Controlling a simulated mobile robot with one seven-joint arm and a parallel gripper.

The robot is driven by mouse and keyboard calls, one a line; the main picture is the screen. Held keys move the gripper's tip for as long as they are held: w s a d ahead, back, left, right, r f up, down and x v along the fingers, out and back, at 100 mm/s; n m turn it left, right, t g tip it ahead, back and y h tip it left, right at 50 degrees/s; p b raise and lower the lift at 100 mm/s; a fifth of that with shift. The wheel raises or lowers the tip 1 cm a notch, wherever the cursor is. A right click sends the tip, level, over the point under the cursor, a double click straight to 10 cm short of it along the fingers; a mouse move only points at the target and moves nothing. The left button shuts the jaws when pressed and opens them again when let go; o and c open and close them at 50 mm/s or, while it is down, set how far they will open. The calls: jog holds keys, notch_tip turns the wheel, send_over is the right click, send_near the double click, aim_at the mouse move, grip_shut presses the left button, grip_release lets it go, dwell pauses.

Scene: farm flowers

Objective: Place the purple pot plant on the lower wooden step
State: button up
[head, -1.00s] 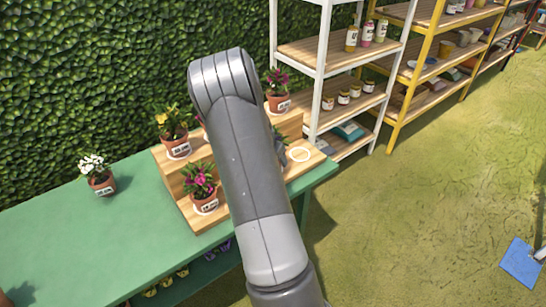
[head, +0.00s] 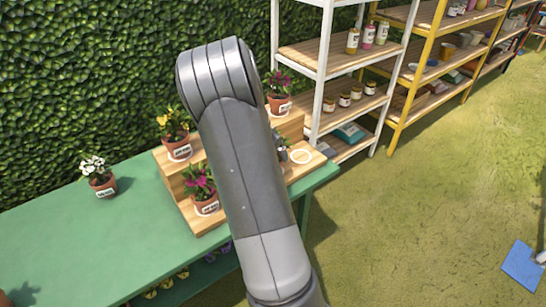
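A wooden two-step stand (head: 212,222) sits on the green table. On its lower step, a magenta-purple flowered pot plant (head: 205,190) stands at the left, and a white ring mark (head: 301,156) lies on bare wood at the right. A dark pink flowered pot (head: 279,92) and a yellow-flowered pot (head: 176,133) stand on the upper step. My arm covers the middle of the stand, so any plant there is hidden. Only a small grey part of my gripper (head: 281,148) shows beside the arm, near the ring. Its fingers and anything in them cannot be made out.
A white-flowered pot (head: 99,178) stands on the green table (head: 95,240), left of the stand. A leafy hedge is behind. White shelves (head: 330,90) with jars stand close to the right, then yellow shelves (head: 415,70). The table's left part is mostly clear.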

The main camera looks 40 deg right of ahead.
jog(key=v, duration=0.5)
jog(key=shift+a+r, duration=0.2)
jog(key=shift+r, duration=0.15)
jog(key=s+a+r+n+t+y, duration=0.2)
jog(key=s+a+r+n, duration=0.3)
jog(key=s+a+r, duration=0.45)
jog(key=s+a+r+n+t+y, duration=0.15)
jog(key=s+a+r+n, duration=0.45)
jog(key=a, duration=0.7)
jog(key=s+a+r+n, duration=0.2)
jog(key=s+a, duration=0.4)
jog(key=s, duration=0.5)
jog(key=shift+a+r+n+t+y, duration=0.15)
jog(key=shift+a+n+t+y, duration=0.2)
jog(key=shift+n, duration=0.35)
